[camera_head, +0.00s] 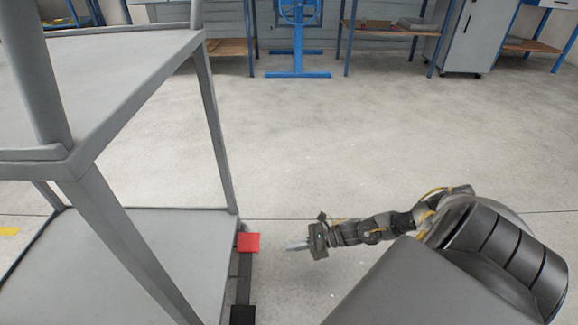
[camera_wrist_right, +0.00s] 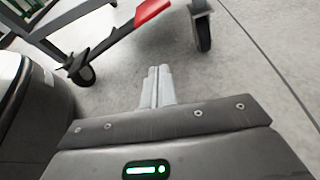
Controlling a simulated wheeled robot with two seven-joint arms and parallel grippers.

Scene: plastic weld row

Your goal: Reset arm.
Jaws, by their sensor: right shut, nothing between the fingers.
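My right gripper (camera_head: 297,245) reaches in from the right in the head view, low over the floor and a little right of the grey cart. In the right wrist view its two pale fingers (camera_wrist_right: 158,86) are together, with nothing between them. My left gripper does not show in either view.
Workbenches (camera_head: 385,30) and a blue stand (camera_head: 298,40) line the back. The middle floor (camera_head: 370,130) is clear.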

